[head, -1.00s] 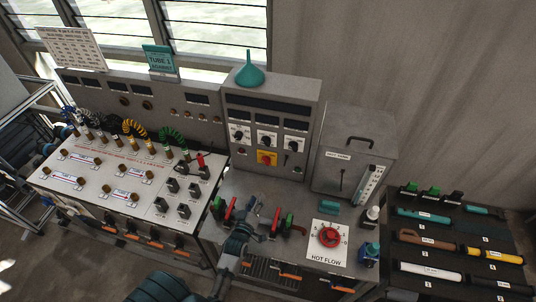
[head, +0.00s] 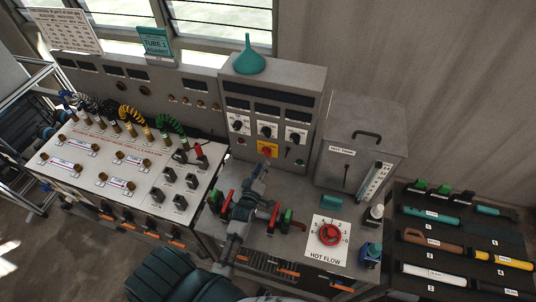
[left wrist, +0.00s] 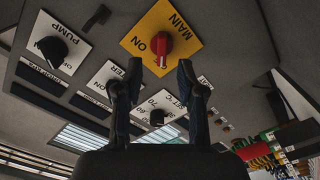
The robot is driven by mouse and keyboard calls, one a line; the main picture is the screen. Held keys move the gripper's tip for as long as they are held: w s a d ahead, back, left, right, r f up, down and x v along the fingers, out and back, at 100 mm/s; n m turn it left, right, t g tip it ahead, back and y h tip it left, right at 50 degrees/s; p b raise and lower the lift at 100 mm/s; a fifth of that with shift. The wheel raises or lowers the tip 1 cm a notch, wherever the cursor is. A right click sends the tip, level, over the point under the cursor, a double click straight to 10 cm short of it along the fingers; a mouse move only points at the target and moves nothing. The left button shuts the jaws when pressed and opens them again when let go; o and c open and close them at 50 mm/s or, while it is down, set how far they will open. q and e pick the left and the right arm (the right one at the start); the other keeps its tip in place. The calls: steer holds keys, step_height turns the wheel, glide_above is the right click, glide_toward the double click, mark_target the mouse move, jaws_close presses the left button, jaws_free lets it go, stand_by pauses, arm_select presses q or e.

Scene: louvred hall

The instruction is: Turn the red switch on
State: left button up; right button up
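The red switch (left wrist: 165,45) is a rotary knob on a yellow plate (left wrist: 184,22) marked MAIN and ON, upside down in the left wrist view. In the head view the red switch (head: 266,152) sits low on the upright grey panel, partly behind my gripper. My left gripper (left wrist: 156,72) is open and empty, its two fingertips apart just short of the knob, one towards each side. In the head view my left gripper (head: 263,167) reaches up to the panel below the switch. I cannot tell whether it touches. My right gripper is not in view.
Dials, including the PUMP knob (left wrist: 53,50), flank the switch. Red and green levers (head: 274,215) stand on the bench under my arm. A red HOT FLOW valve (head: 330,234) and a grey tank (head: 357,160) are to the right. A green funnel (head: 248,58) tops the panel.

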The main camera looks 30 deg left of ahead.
mark_target(265, 154)
arm_select(q)
steer(key=b+x, duration=0.1)
steer(key=x, duration=0.2)
steer(key=a+b+x, duration=0.1)
steer(key=x, duration=0.2)
steer(key=shift+s+f+b, duration=0.1)
steer(key=shift+s+b, duration=0.05)
steer(key=shift+b, duration=0.15)
steer(key=shift+w+d, duration=0.2)
steer(key=shift+d, duration=0.05)
jaws_close()
steer(key=shift+a, duration=0.1)
